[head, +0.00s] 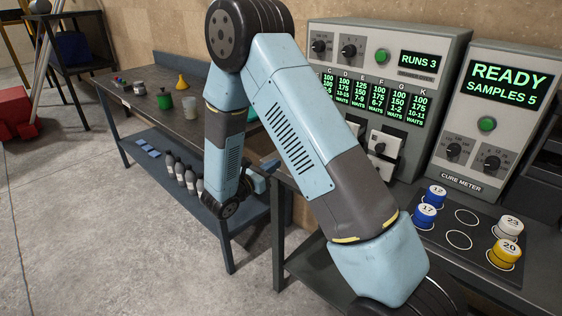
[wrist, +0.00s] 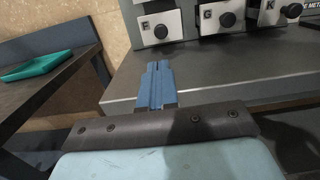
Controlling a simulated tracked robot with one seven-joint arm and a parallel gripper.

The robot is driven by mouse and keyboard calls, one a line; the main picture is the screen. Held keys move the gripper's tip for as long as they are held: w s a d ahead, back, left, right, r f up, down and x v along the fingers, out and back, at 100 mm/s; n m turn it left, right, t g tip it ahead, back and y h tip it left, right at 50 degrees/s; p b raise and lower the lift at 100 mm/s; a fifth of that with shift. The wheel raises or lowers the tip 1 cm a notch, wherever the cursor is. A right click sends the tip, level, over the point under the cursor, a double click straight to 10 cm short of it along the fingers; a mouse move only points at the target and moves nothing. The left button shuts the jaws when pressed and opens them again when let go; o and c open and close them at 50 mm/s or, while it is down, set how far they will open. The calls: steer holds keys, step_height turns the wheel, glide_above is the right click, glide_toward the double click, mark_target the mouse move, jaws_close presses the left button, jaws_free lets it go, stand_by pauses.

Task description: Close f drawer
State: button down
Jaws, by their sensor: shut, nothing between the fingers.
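The F drawer (wrist: 160,28) has a pale front with a dark round knob and an F label. It is at the top of the wrist view, just beyond my fingertips and slightly right of them. My gripper (wrist: 154,66) points toward the machine, with its blue fingers together and empty. It shows no contact with the drawer. I cannot tell how far the F drawer stands out.
The G drawer (wrist: 222,18) and K drawer (wrist: 280,12) are to the right of F. The grey bench top (wrist: 215,70) below them is clear. A green tray (wrist: 45,58) lies on the left table. The cure meter (head: 492,120) and numbered sample cans stand at right in the head view.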

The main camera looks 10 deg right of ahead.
steer(key=x, duration=1.2)
steer(key=shift+d+r, duration=0.1)
steer(key=shift+d, duration=0.15)
